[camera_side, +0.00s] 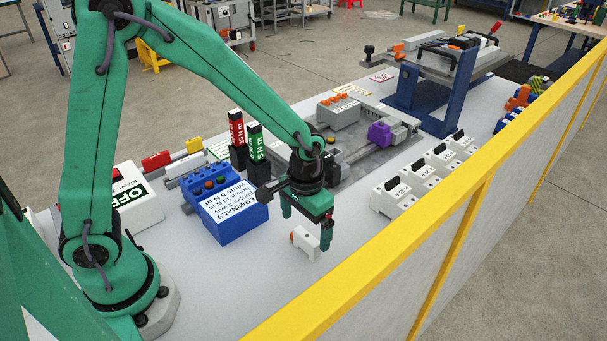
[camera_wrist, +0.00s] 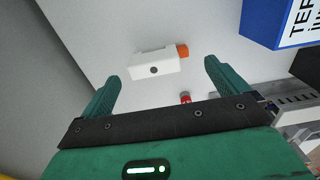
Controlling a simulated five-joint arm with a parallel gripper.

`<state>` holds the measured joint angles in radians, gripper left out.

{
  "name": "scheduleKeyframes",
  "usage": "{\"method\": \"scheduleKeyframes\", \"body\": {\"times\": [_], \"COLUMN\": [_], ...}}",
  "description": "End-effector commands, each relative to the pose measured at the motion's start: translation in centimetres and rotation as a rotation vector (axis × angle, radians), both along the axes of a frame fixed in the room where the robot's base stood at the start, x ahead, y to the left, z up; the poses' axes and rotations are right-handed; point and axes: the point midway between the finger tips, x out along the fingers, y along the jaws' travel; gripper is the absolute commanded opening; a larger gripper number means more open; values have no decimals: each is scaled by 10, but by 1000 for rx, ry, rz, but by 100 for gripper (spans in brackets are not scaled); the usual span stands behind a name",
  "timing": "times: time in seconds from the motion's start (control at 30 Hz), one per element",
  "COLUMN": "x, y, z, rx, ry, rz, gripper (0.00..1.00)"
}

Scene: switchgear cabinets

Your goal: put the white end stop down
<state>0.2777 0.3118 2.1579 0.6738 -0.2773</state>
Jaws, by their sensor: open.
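The white end stop (camera_side: 306,243) has an orange end and appears to rest on the pale bench top, below my gripper. In the wrist view the white end stop (camera_wrist: 152,65) lies just beyond the fingertips, with its orange end to the right and a dark round spot on its side. My gripper (camera_side: 306,226) is open, with one finger to each side of the end stop in the side view. In the wrist view my gripper (camera_wrist: 161,71) shows clear gaps between its fingers and the end stop. Any contact at the far side is hidden.
A blue terminals box (camera_side: 228,212) stands left of my gripper. Several white modules (camera_side: 407,189) stand in a row to the right. A purple part (camera_side: 379,134) sits on the rail behind. A yellow-topped barrier (camera_side: 430,205) runs along the front. Bare bench surrounds the end stop.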

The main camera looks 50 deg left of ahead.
Motion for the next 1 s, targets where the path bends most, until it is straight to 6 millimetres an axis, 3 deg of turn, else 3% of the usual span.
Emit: {"method": "scheduleKeyframes", "body": {"times": [0.3, 0.5, 1.0], "x": [1, 0, 0], "y": [-1, -1, -1], "z": [53, 76, 85], "rx": [-1, -1, 0], "ry": [-5, -2, 0], "rz": [0, 0, 0], "gripper": [99, 99, 99]}}
